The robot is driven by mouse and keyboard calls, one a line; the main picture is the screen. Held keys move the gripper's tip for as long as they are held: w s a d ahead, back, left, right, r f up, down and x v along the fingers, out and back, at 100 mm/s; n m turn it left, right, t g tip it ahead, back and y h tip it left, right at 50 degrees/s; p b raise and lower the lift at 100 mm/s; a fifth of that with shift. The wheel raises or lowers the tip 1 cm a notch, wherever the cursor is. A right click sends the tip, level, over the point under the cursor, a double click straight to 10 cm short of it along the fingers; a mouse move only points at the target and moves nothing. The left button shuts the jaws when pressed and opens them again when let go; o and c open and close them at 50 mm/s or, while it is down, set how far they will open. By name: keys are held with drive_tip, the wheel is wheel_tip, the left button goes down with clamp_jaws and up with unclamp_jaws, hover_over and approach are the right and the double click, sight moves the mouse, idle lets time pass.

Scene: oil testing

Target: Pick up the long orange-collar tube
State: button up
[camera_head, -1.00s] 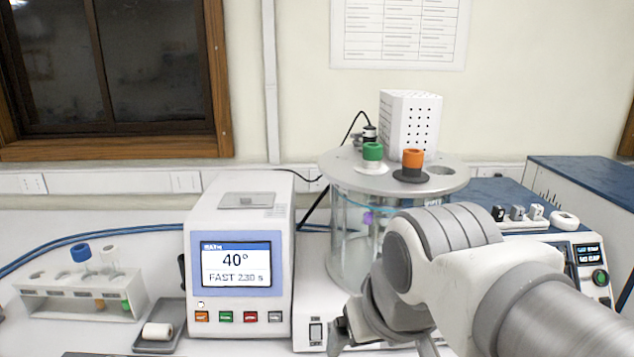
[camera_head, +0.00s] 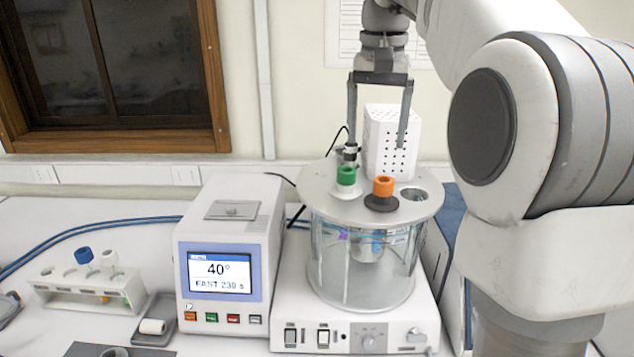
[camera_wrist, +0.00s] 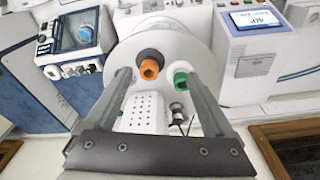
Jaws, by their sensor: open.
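The orange-collar tube (camera_head: 383,187) stands in the round lid of the glass bath, with its orange top above a dark ring; its lower length is inside the bath. In the wrist view its orange collar (camera_wrist: 149,67) lies between and beyond my fingers, nearer the left one. A green-collar tube (camera_head: 346,176) stands beside it on a white ring, and also shows in the wrist view (camera_wrist: 181,80). My gripper (camera_head: 376,146) is open and empty, pointing down above the lid, apart from both tubes.
A white perforated box (camera_head: 393,143) rises from the back of the bath lid (camera_head: 325,205), close to my fingers. The control unit (camera_head: 222,262) stands to the left.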

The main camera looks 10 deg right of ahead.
drive_tip(key=w+d+r+m+g+p, duration=0.1)
drive_tip(key=w+d+r+m+p, duration=0.15)
drive_tip(key=w+d+p, duration=0.2)
drive_tip(key=b, duration=0.4)
hover_over(384, 180)
drive_tip(key=shift+y, duration=0.3)
drive_tip(key=f, duration=1)
drive_tip(key=shift+w+d+f, duration=0.15)
drive_tip(key=shift+w+f, duration=0.05)
drive_tip(key=shift+f, duration=0.05)
drive_tip(key=shift+s+f, duration=0.1)
drive_tip(key=shift+f, duration=2.9)
clamp_jaws()
